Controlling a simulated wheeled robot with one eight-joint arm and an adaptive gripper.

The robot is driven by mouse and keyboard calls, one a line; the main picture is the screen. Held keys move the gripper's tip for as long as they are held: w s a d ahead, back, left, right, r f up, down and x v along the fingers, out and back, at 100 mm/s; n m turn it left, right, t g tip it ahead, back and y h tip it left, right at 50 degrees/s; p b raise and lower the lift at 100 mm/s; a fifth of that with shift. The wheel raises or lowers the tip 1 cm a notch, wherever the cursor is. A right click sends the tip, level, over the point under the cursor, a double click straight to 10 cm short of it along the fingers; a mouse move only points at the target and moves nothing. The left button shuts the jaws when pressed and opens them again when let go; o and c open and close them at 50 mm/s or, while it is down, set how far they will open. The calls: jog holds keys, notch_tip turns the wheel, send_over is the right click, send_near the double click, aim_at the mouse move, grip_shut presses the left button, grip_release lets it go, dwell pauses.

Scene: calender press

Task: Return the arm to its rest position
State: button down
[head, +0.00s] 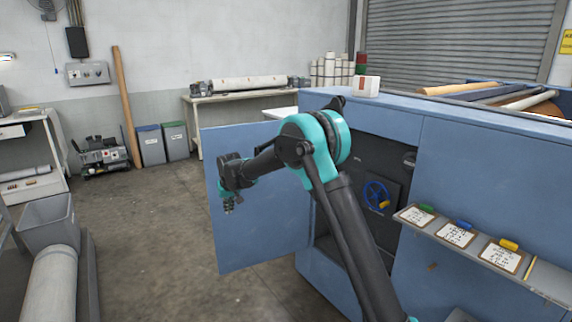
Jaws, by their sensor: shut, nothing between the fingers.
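My arm reaches up from the lower right in the head view, bends at a teal elbow joint, and extends to the left. My gripper (229,207) hangs at the arm's end, pointing down, shut and empty. It is in front of the open blue cabinet door (240,240); I cannot tell how far apart they are. The arm hides part of the door and of the dark cabinet opening. Inside the opening is a blue handwheel (375,193) with a yellow knob.
A shelf (480,254) with clipboards sticks out from the blue machine (490,185) at right. A grey bin (47,222) and a pale roll (52,288) are at lower left. A workbench (195,97) stands at the back. The floor (150,240) left of the door is clear.

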jog(key=s+d+r+m, duration=0.15)
jog(key=s+d, duration=0.25)
jog(key=d, duration=0.6)
jog(key=s+d+r+m+h, duration=0.15)
jog(key=s+d, duration=0.25)
jog(key=d, duration=0.6)
jog(key=s+d+r, duration=0.2)
jog(key=s+d, duration=0.2)
jog(key=d, duration=0.6)
jog(key=s+d+f+m, duration=0.1)
jog(key=s+d+f, duration=0.2)
jog(key=s+d, duration=0.6)
jog(key=s+d+f+m, duration=0.2)
jog(key=s+d+f, duration=0.2)
jog(key=s+d, duration=0.5)
jog(key=s, duration=0.8)
jog(key=shift+s+d+f+h, duration=0.15)
jog(key=shift+f+h, duration=0.15)
jog(key=shift+h, duration=0.05)
